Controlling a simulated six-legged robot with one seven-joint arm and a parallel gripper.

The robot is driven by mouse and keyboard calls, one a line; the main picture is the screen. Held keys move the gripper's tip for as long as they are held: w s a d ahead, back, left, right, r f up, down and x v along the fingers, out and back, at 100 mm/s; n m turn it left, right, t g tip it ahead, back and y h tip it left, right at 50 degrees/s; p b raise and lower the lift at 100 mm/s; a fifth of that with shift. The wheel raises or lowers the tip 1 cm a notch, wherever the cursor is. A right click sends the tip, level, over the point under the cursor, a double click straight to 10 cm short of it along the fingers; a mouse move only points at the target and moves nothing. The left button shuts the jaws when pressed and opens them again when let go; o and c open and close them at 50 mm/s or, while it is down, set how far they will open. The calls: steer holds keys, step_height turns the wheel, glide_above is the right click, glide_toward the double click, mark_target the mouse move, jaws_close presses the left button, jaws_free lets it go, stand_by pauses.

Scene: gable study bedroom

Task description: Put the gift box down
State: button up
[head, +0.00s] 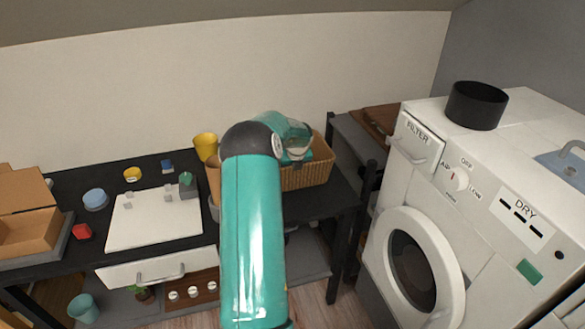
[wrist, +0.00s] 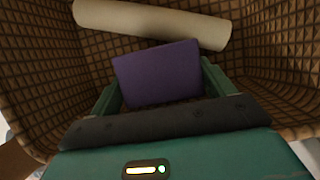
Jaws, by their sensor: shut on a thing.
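A purple box (wrist: 158,75), which I take for the gift box, is between the two teal fingers of my gripper (wrist: 160,88) in the wrist view. The gripper is shut on it. Box and fingers are inside a woven basket (wrist: 275,75), with the weave around them. I cannot tell whether the box touches the basket's bottom. In the head view the basket (head: 308,178) stands on the right part of the black desk (head: 300,210). My arm reaches over the desk to it, and the gripper and box are hidden there.
A cream roll (wrist: 150,22) lies in the basket beyond the box. A yellow cup (head: 205,146) stands left of the basket. A white board (head: 155,218), a blue bowl (head: 96,199) and an open cardboard box (head: 28,232) are farther left. A white dryer (head: 470,220) stands at the right.

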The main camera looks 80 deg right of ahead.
steer(key=o, duration=1.1)
steer(key=shift+a+f, duration=0.1)
steer(key=shift+f, duration=0.15)
steer(key=shift+r, duration=0.25)
steer(key=v, duration=1.2)
steer(key=shift+r, duration=0.5)
